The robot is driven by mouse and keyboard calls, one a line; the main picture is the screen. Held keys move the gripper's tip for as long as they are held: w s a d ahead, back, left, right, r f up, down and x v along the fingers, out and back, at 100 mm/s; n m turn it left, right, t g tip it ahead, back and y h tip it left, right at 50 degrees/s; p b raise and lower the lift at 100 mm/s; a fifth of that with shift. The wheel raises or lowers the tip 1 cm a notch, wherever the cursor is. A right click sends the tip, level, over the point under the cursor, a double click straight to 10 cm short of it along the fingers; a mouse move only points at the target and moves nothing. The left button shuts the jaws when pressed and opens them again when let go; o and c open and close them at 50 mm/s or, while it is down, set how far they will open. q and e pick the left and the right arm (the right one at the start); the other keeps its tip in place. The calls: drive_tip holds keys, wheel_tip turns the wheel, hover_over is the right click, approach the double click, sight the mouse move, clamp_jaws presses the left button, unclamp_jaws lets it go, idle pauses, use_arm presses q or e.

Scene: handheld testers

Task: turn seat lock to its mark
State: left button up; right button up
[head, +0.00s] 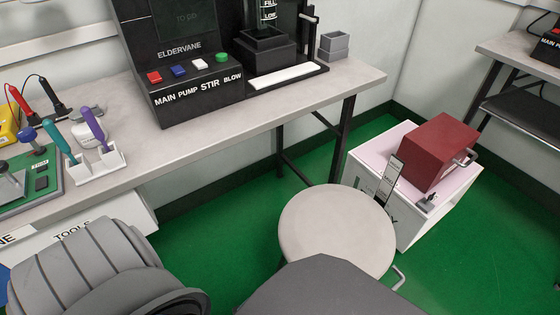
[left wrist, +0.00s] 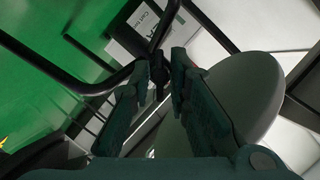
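A stool with a round pale seat (head: 336,232) stands on the green floor in the head view. Its seat (left wrist: 238,95) shows at the right in the left wrist view, with dark frame bars below it. My left gripper (left wrist: 161,66) is open under the seat, its two teal fingers apart. A small dark part (left wrist: 159,82) shows between the fingers; I cannot tell whether it is the seat lock or whether they touch it. No mark is legible. My left gripper is hidden in the head view, and my right gripper is in neither view.
A bench (head: 210,137) with a control console (head: 190,85) runs along the back left. A white box (head: 408,222) carrying a red case (head: 438,152) stands right of the stool. Green floor is clear at the lower right.

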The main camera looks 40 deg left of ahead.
use_arm(q)
clamp_jaws()
